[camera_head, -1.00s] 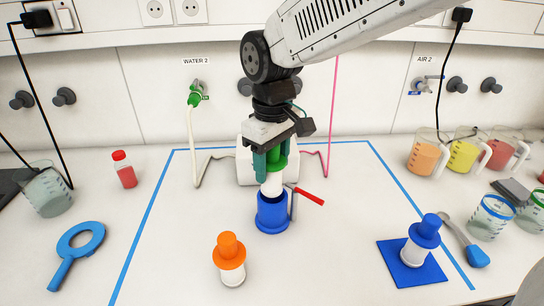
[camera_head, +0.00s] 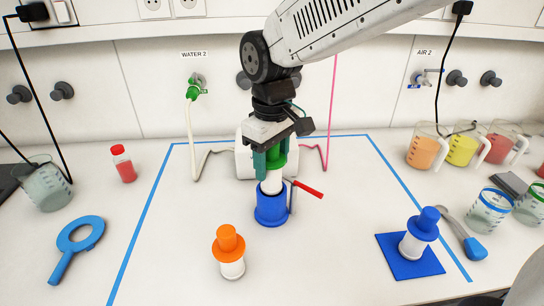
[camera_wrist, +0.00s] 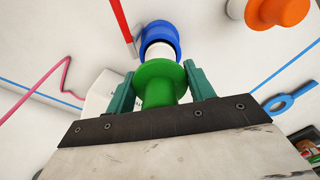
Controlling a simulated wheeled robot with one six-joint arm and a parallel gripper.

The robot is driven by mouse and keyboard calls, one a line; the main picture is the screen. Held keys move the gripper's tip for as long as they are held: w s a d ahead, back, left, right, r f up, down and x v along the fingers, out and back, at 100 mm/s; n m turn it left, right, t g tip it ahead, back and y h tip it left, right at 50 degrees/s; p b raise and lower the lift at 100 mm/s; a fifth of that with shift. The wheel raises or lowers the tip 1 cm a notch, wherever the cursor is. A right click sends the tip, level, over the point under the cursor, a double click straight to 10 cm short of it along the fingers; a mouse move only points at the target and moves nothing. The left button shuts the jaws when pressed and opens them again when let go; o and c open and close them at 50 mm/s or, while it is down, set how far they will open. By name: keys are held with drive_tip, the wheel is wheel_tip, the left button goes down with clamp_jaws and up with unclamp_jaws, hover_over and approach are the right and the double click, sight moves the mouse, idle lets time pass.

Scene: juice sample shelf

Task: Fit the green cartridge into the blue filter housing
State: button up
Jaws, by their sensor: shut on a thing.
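My gripper (camera_head: 269,163) is shut on the green cartridge, holding it by its green top (camera_head: 279,157). The cartridge hangs upright with its white body (camera_head: 272,182) below. The blue filter housing (camera_head: 271,208) stands on the bench directly beneath, with a red-handled lever (camera_head: 308,189) at its right. The lower end of the white body is at the housing's mouth and appears to be inside its rim; how deep is hidden. In the wrist view the green flange (camera_wrist: 160,80) sits between the two teal fingers, with the blue housing (camera_wrist: 158,35) beyond it.
An orange-capped cartridge (camera_head: 229,250) stands in front, left of the housing. A blue-capped cartridge (camera_head: 420,233) stands on a blue mat (camera_head: 432,266) at right. A white box (camera_head: 245,165) with hoses is behind. A blue ring tool (camera_head: 75,240) lies at left. The bench between them is clear.

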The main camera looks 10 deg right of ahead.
sight(272, 172)
drive_tip(key=shift+f, duration=1.55)
drive_tip(key=shift+r, duration=1.95)
drive_tip(key=shift+f, duration=1.85)
drive_tip(key=shift+r, duration=1.9)
drive_tip(key=shift+f, duration=1.6)
